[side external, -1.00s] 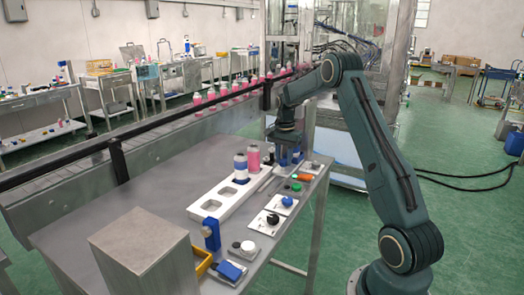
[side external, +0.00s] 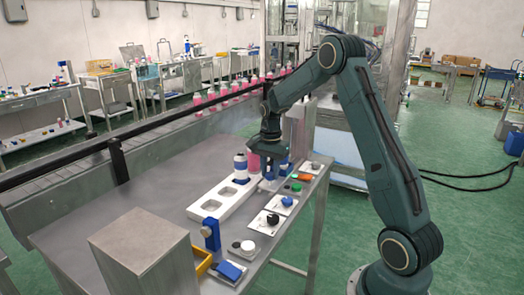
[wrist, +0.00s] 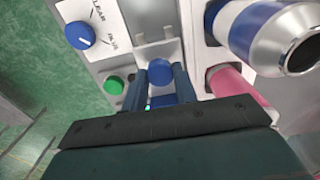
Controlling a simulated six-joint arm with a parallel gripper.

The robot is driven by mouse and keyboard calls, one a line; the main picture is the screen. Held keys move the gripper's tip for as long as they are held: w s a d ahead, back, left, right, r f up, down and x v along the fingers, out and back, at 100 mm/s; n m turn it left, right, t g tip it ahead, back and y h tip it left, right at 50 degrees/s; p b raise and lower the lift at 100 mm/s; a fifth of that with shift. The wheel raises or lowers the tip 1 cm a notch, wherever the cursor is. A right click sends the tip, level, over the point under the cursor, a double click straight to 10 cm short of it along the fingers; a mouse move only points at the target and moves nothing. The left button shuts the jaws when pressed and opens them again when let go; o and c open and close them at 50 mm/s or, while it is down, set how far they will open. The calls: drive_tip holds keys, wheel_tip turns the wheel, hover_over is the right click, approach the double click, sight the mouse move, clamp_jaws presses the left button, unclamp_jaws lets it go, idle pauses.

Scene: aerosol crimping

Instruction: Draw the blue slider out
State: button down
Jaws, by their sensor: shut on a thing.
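The blue slider (wrist: 159,72) shows in the wrist view as a round blue top on a light grey mount, between the two fingers of my gripper (wrist: 160,84). The fingers are shut on it. More blue shows lower between the fingers, partly hidden by the gripper body. In the side view my gripper (side external: 271,171) is low at the panel row, beside the white tray (side external: 212,206). There the slider itself is hidden or too small to tell from the fingers.
A blue-banded can (side external: 240,168) and a pink can (wrist: 234,82) stand in the tray close to my gripper. Nearby are a green button (wrist: 114,84), a blue knob (wrist: 79,35), a black knob (side external: 273,219) and an upright blue lever (side external: 211,235). Bare table lies left of the tray.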

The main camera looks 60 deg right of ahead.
drive_tip(key=shift+a, duration=0.65)
drive_tip(key=c, duration=1.1)
unclamp_jaws()
drive_tip(key=shift+a+r, duration=0.1)
drive_tip(key=shift+r, duration=0.1)
drive_tip(key=shift+r, duration=0.5)
wheel_tip(320, 180, up, 13)
drive_tip(key=shift+f, duration=0.2)
